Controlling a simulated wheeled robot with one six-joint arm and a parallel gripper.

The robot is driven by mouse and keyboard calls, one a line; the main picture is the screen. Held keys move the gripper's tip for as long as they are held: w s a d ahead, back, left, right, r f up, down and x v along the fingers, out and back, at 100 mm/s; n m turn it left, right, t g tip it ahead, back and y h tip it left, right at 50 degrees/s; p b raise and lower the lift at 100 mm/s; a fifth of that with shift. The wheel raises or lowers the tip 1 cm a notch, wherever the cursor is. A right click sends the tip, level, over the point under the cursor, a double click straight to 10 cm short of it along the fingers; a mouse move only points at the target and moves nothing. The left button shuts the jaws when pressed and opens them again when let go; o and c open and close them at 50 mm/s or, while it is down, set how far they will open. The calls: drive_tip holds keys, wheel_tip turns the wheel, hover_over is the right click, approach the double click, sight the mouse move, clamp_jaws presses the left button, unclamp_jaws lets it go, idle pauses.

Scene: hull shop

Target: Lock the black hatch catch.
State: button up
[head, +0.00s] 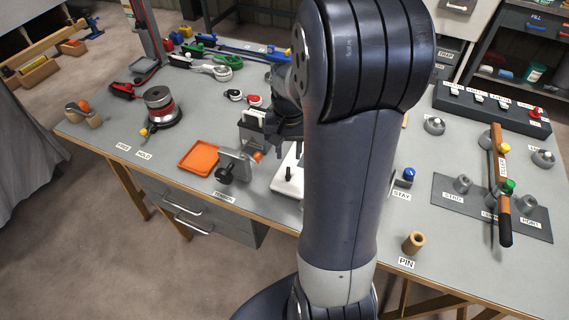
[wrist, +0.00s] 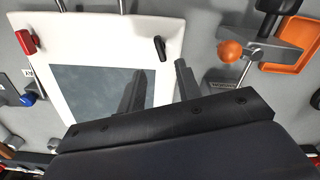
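The black hatch catch (wrist: 160,48) is a short dark lever on the right side of a white hatch frame (wrist: 95,25) around a dark pane (wrist: 85,85). In the head view the black catch (head: 289,174) shows on a strip of the white frame (head: 286,187); my arm hides the rest. My gripper (wrist: 160,82) has its two fingers apart with nothing between them. In the wrist view the catch lies just beyond the fingertips, apart from them. In the head view my gripper (head: 284,126) is partly hidden by my arm. A red catch (wrist: 25,42) is on the frame's left side.
A clamp with an orange ball (wrist: 231,50) and an orange tray (head: 203,155) stand close beside the hatch. A blue knob (head: 409,174) labelled STAY is on the other side. A wooden pin (head: 413,242) stands near the front edge.

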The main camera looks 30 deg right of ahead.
sight(288, 172)
wheel_tip(288, 172, down, 8)
drive_tip(key=shift+r, duration=0.1)
idle(0.4)
clamp_jaws()
